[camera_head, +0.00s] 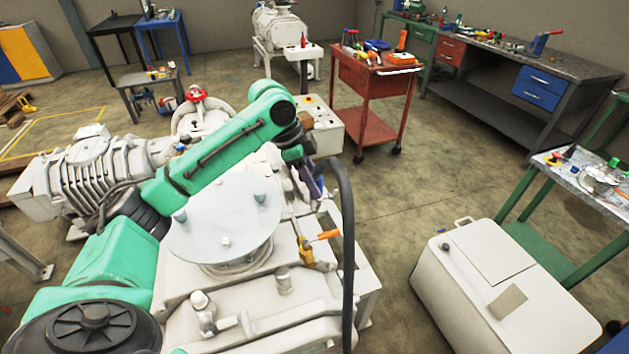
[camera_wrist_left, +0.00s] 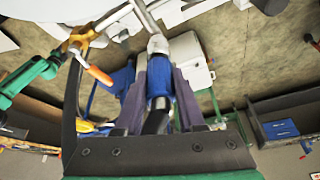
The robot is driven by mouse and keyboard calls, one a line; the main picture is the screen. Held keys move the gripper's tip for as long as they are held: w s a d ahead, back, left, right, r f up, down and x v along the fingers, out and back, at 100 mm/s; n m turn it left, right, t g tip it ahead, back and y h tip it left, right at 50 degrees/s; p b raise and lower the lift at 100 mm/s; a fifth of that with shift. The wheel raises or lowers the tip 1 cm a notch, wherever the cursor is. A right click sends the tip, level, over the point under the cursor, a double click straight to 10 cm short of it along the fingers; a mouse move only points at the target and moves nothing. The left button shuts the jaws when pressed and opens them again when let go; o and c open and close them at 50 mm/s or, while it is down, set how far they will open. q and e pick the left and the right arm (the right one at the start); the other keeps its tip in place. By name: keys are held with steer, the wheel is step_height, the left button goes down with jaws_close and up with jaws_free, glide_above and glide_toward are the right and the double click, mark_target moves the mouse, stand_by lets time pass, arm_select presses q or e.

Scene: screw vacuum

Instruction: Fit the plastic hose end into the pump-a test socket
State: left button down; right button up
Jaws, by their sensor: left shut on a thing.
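My left gripper (camera_head: 314,186) comes in from the left over the white pump machine (camera_head: 265,285). In the left wrist view its two fingers (camera_wrist_left: 158,88) are shut on the plastic hose end (camera_wrist_left: 158,78), a blue sleeve with a pale grey tip. The black hose (camera_head: 347,250) arcs from the gripper down the machine's right side. In the left wrist view the tip points at a grey metal pipe (camera_wrist_left: 147,15); I cannot tell whether they touch. I cannot pick out the pump-a test socket for certain. My right gripper is not in view.
An orange-handled brass valve (camera_head: 308,252) stands on the machine, close below the gripper. A round pale plate (camera_head: 222,222) lies left of it. A white cabinet (camera_head: 490,285) stands at the right. A red cart (camera_head: 368,95) stands behind, with open floor between.

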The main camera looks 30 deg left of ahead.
arm_select(q)
steer(key=c, duration=0.5)
jaws_free()
steer(key=shift+d, duration=0.1)
steer(key=shift+r, duration=0.1)
steer(key=v, duration=1.2)
steer(key=shift+d, duration=0.1)
